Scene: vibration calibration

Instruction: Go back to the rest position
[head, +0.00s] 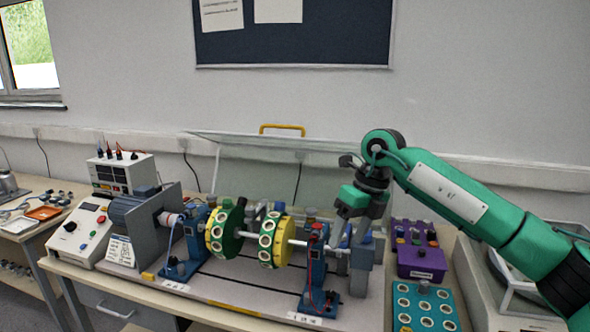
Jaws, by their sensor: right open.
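My right arm comes in from the right, green with dark joints. Its gripper (346,212) is open and points down over the right end of the vibration rig (240,290); it looks empty, and I cannot tell if it touches anything. The rig carries a shaft with two green and yellow discs (218,232), (272,240) between blue bearing stands (318,272). A grey motor (135,215) sits at its left end. The clear cover (255,165) with a yellow handle (282,128) stands raised behind the rig. My left gripper is out of view.
A purple box with knobs (420,263) and a teal tray with round holes (425,308) lie right of the rig. A white scale-like device (510,300) is under my right arm. A white meter (85,232) and a power supply (120,173) stand at the left.

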